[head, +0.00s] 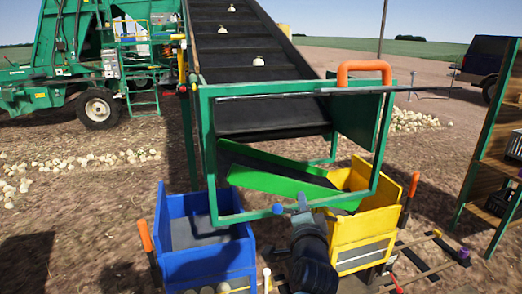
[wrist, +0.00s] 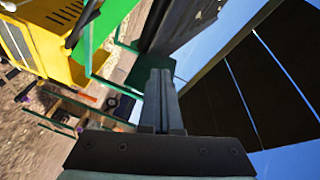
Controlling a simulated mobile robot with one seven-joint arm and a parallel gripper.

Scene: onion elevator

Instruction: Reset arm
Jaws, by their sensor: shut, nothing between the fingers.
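My gripper (head: 301,203) is raised in front of the green elevator frame (head: 205,140) in the head view, between the blue bin (head: 205,270) and the yellow bin (head: 362,235). Its fingers (wrist: 159,85) are together and empty in the wrist view. A blue ball knob (head: 277,209) is just left of the fingertips in the head view. I cannot tell whether they touch. The bright green flap (head: 285,186) slopes down to the right inside the frame, toward the yellow bin.
The dark conveyor (head: 235,45) carries a few onions down toward the frame. An orange handle (head: 364,67) tops the frame. Orange-handled levers stand beside the bins. A shelf rack (head: 487,170) is at right, a green machine (head: 75,60) at back left. Onions lie scattered on the ground.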

